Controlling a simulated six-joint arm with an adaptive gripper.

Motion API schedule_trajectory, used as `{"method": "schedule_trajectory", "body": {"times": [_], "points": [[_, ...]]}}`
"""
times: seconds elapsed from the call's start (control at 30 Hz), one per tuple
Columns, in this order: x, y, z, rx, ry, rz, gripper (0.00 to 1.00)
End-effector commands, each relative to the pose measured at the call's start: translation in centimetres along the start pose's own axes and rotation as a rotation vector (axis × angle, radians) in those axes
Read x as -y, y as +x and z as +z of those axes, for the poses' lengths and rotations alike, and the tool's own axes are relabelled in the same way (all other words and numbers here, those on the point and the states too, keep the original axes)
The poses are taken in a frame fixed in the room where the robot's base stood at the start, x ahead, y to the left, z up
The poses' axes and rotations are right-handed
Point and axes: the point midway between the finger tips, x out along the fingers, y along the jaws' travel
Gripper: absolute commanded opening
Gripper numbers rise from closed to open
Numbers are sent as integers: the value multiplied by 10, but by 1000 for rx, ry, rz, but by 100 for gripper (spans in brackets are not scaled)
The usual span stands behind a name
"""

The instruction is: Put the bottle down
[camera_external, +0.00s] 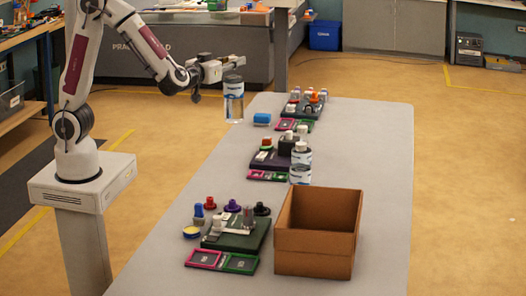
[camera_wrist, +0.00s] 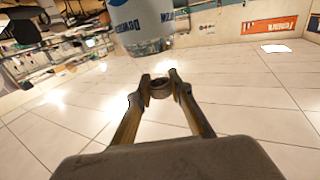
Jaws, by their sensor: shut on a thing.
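A clear bottle (camera_external: 234,106) with a dark cap and a blue-and-white label hangs upright at the far left edge of the grey table (camera_external: 372,130). My gripper (camera_external: 237,62) is shut on it near its cap. The bottle's base appears above the tabletop level, but I cannot tell whether it is over the table or just beside it. In the wrist view the labelled bottle (camera_wrist: 138,22) shows at the top, cut off by the frame. The gripper fingers (camera_wrist: 160,84) also show there, with a small round part between the tips.
An open brown box (camera_external: 314,252) stands at the near right. Dark trays with pieces (camera_external: 236,240) line the table. The right strip of table is bare.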

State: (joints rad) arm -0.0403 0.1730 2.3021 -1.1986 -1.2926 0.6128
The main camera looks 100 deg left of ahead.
Motion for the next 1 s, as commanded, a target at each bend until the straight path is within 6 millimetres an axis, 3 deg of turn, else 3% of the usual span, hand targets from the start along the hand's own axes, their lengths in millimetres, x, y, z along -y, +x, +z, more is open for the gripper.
{"method": "schedule_trajectory", "body": {"times": [0.3, 0.5, 0.67, 1.0], "points": [[-26, -2, -2, -2, 0, 59, 0], [-59, -5, -4, -3, -1, 132, 0], [-98, -12, -6, -3, -1, 220, 0], [-201, -44, -10, -2, -1, 461, 0]]}}
